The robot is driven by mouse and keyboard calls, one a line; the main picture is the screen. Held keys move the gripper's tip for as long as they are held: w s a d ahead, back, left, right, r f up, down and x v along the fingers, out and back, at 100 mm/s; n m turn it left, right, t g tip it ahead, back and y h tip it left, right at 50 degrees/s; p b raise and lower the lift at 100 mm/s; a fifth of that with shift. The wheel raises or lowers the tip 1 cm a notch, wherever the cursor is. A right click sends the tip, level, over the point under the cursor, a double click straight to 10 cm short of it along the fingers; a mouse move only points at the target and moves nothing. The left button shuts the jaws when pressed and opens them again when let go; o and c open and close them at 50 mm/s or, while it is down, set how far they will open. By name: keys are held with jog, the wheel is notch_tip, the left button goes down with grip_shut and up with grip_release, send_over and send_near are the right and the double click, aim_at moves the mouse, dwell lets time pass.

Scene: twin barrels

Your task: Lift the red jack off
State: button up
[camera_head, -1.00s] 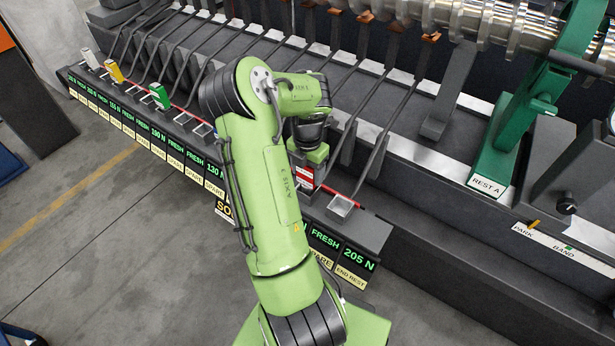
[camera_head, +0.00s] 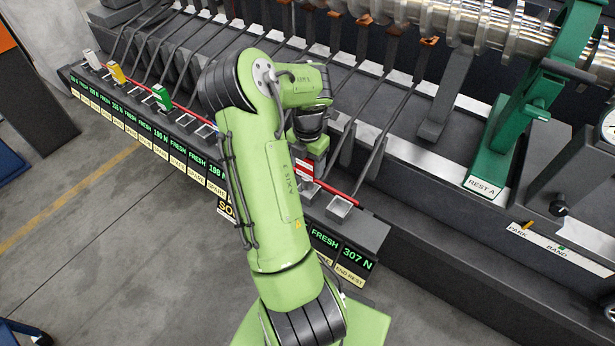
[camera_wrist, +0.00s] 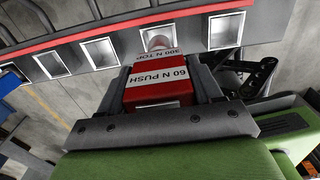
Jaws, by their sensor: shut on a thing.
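The red jack (camera_wrist: 160,95) is a red block with white labels reading "60 N PUSH" and "300 N TOP". In the wrist view it sits between the two fingers of my gripper (camera_wrist: 168,80), which is shut on it. Its far end lies over one of the square metal pockets in the rail, with a pale round part (camera_wrist: 155,40) showing there. I cannot tell whether it is clear of the pocket. In the head view the red jack (camera_head: 305,170) shows only partly, below my gripper (camera_head: 314,160) and beside my forearm.
White (camera_head: 92,60), yellow (camera_head: 117,74) and green (camera_head: 161,97) jacks stand along the rail (camera_head: 365,228) at the left. An empty pocket (camera_head: 340,207) is to the right of the red jack. Dark slanted bars (camera_head: 385,135) rise closely behind. A green stand (camera_head: 515,120) is at the right.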

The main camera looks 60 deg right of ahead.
jog(key=shift+r+p, duration=2.35)
jog(key=shift+r, duration=1.35)
